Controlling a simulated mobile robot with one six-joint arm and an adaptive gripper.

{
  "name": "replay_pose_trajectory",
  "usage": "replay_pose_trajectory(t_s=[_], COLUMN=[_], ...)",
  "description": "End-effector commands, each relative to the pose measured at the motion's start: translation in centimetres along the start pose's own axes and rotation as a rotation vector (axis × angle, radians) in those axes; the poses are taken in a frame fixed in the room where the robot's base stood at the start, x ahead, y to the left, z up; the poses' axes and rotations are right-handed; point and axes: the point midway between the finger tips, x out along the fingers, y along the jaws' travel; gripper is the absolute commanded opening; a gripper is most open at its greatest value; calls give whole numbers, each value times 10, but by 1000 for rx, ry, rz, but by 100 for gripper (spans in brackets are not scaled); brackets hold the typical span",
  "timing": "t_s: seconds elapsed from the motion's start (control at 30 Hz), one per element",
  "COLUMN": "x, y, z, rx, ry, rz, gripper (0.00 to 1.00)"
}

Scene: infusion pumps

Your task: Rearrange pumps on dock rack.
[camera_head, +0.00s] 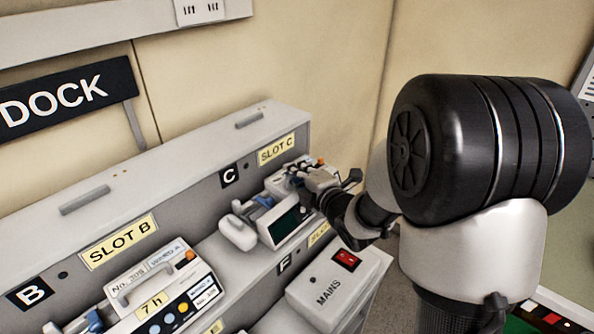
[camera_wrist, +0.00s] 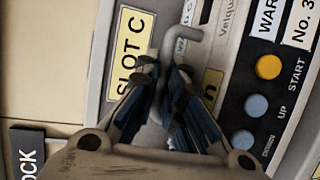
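A pump (camera_head: 285,222) with a dark screen sits at slot C of the dock rack (camera_head: 200,170). In the wrist view, its front (camera_wrist: 262,100) shows an orange START button and blue buttons, with labels partly cut off. My gripper (camera_head: 300,178) is at the top of this pump. In the wrist view my gripper (camera_wrist: 165,75) has its fingers closed around the grey handle (camera_wrist: 190,35), with the bar between the pads. Another pump (camera_head: 165,290), labelled No. 305 and 7 h, sits at slot B. My gripper hides part of the slot C pump.
A lower tier holds the F position, with a MAINS box (camera_head: 335,290) bearing a red switch at the right. My arm covers much of the right side of the head view. The wall (camera_head: 300,50) stands close behind the rack. The DOCK sign (camera_head: 60,95) hangs upper left.

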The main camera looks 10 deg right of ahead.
Motion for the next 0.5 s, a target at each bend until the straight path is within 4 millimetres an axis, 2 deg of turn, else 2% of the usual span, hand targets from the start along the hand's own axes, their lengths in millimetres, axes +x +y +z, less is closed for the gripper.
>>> replay_pose_trajectory(t_s=[0.03,0.33,0.5], x=[0,0,0], y=[4,2,0], z=[1,0,0], rx=[-1,-1,0], ry=[-1,-1,0], rz=[8,4,1], gripper=[12,32,32])
